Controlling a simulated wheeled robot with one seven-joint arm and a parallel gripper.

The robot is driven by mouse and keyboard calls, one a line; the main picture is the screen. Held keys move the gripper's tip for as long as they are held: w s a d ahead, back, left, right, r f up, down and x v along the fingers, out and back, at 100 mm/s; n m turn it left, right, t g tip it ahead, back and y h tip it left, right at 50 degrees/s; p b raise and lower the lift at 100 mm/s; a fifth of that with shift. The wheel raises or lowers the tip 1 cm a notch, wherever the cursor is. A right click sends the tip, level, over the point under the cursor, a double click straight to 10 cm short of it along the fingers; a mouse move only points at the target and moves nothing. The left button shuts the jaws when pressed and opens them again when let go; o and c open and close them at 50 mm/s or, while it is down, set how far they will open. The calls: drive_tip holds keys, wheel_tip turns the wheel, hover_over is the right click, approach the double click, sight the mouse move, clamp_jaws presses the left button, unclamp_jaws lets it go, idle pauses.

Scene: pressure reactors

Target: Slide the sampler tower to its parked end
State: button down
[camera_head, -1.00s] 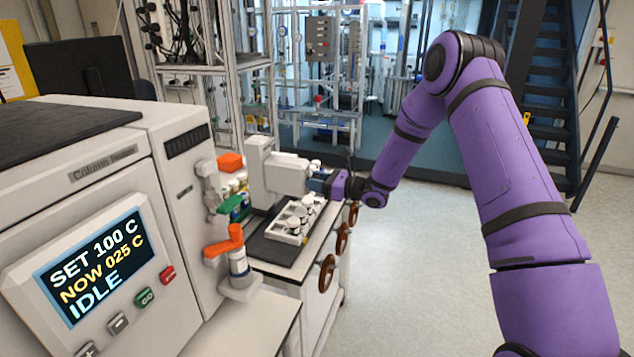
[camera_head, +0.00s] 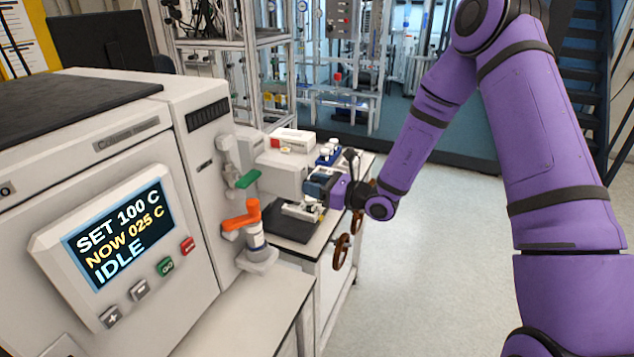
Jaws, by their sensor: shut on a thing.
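The sampler tower (camera_head: 283,177) is a pale grey block on the side bench beyond the large white oven-like unit. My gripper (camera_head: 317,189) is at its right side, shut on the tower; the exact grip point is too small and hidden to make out. A pale vial tray (camera_head: 301,212) shows only in part, just in front of and below my gripper. The tower and gripper hide the rest of it. The tower's rail and its ends cannot be made out.
The unit with the display (camera_head: 118,232) fills the left. An orange-handled valve (camera_head: 243,219) stands near the tower. A white box (camera_head: 292,140) and a blue vial rack (camera_head: 328,152) are behind it.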

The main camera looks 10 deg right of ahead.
drive_tip(key=shift+s+a+f, duration=0.1)
drive_tip(key=shift+s+a, duration=0.05)
drive_tip(key=shift+s, duration=0.05)
drive_tip(key=c, duration=0.7)
unclamp_jaws()
drive_tip(key=shift+s, duration=0.1)
drive_tip(key=shift+c, duration=0.2)
drive_tip(key=v, duration=1)
drive_tip(key=shift+s+d, duration=0.15)
drive_tip(key=shift+d, duration=0.15)
